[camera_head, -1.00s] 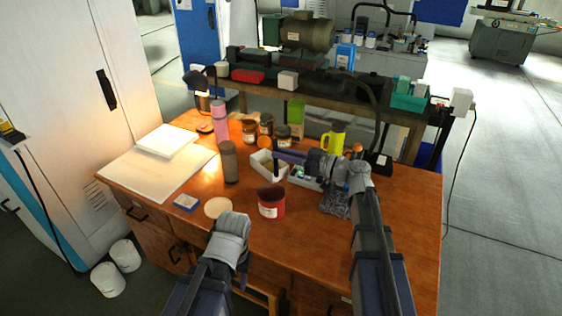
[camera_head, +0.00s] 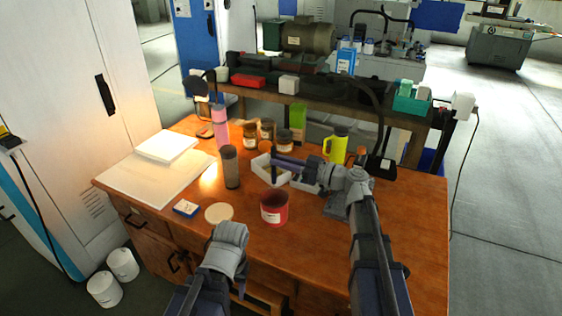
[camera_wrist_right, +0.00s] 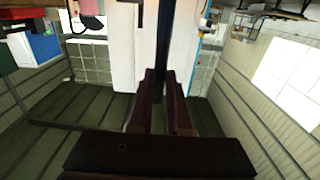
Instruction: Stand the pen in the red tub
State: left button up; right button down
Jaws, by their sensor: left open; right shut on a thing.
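The red tub (camera_head: 273,212) stands upright on the wooden desk near its front, with its open top facing up. My right gripper (camera_head: 278,161) reaches in from the right and is shut on the pen (camera_head: 273,173). The pen is thin, dark and roughly upright, above and behind the tub in the head view. In the right wrist view the dark blue pen (camera_wrist_right: 161,45) sticks out between the fingers (camera_wrist_right: 160,100). My left gripper (camera_head: 231,234) is open and empty at the desk's front edge, left of the tub; its fingertips are hard to make out.
A round beige disc (camera_head: 219,212) and a small blue box (camera_head: 186,208) lie left of the tub. The desk's right side (camera_head: 415,215) is clear.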

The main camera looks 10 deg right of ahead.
notch_tip(320, 180, down, 11)
jog(key=b, duration=1)
jog(key=shift+f+b, duration=0.15)
jog(key=shift+b, duration=0.2)
jog(key=c, duration=0.8)
grip_release()
jog(key=shift+o, duration=0.2)
jog(key=shift+d, duration=0.1)
jog(key=v, duration=0.7)
jog(key=shift+s+d, duration=0.25)
